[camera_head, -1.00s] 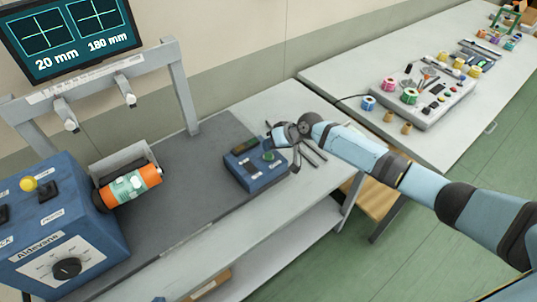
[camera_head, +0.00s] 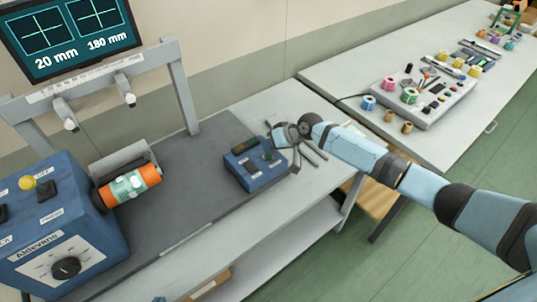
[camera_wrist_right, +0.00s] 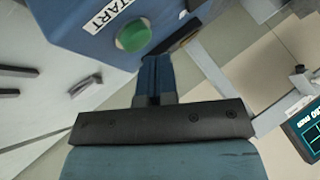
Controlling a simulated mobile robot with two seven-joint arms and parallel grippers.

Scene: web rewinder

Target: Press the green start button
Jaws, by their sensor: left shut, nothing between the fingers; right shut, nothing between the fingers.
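The green start button (camera_head: 267,155) is a round green cap on the top of a small blue control box (camera_head: 253,176), at the right end of the grey mat. In the right wrist view the green button (camera_wrist_right: 132,36) shows beside a white START label (camera_wrist_right: 101,22). My right gripper (camera_head: 272,142) is over the back right part of the box, close to the button. In the wrist view its shut blue fingers (camera_wrist_right: 155,66) end just below and right of the button. I cannot tell whether they touch it. My left gripper is not in view.
A larger blue panel (camera_head: 75,235) with a dial and an orange roll (camera_head: 130,187) stand on the left. A grey frame (camera_head: 180,92) with a screen (camera_head: 75,35) rises behind. A second table (camera_head: 345,70) at the right holds a device and several coloured spools.

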